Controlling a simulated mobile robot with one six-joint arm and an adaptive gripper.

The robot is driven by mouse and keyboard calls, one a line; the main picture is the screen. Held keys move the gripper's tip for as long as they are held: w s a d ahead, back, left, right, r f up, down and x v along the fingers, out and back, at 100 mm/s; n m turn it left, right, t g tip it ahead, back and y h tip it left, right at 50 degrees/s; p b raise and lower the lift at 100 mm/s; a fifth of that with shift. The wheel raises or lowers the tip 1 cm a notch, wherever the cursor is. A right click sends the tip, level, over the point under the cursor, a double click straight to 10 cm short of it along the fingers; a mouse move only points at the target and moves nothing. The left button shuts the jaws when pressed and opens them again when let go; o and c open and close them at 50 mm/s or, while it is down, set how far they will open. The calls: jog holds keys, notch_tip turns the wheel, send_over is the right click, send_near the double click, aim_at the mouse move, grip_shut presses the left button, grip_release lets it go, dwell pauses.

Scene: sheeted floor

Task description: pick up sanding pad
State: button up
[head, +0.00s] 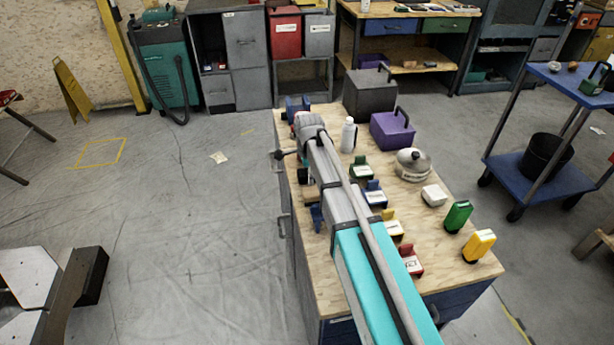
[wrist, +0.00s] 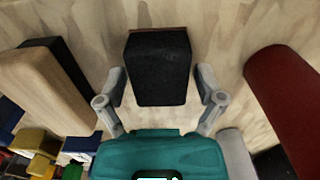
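A dark, rough-faced block with a thin brown edge, which looks like the sanding pad (wrist: 158,68), lies on the wooden bench top in the middle of the wrist view. My gripper (wrist: 162,82) is open, with one grey finger on each side of the block's near part. A narrow gap shows between each finger and the block, and nothing is held. In the head view, my arm hides most of the gripper, and I cannot make out the pad there.
A wooden block with a black side (wrist: 50,80) stands left of the gripper, and a red cylinder (wrist: 285,105) lies to the right.

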jog(key=c, duration=0.8)
jog(key=shift+o, duration=0.2)
jog(key=shift+r, duration=0.15)
notch_tip(320, 180, up, 3)
jog(key=p, duration=0.3)
jog(key=s+d+r+p, duration=0.3)
jog(key=s+r+p, duration=0.6)
jog(key=s, duration=0.4)
jog(key=shift+s+r+p, duration=0.35)
jog(key=shift+r+p, duration=0.05)
jog(key=shift+p, duration=0.1)
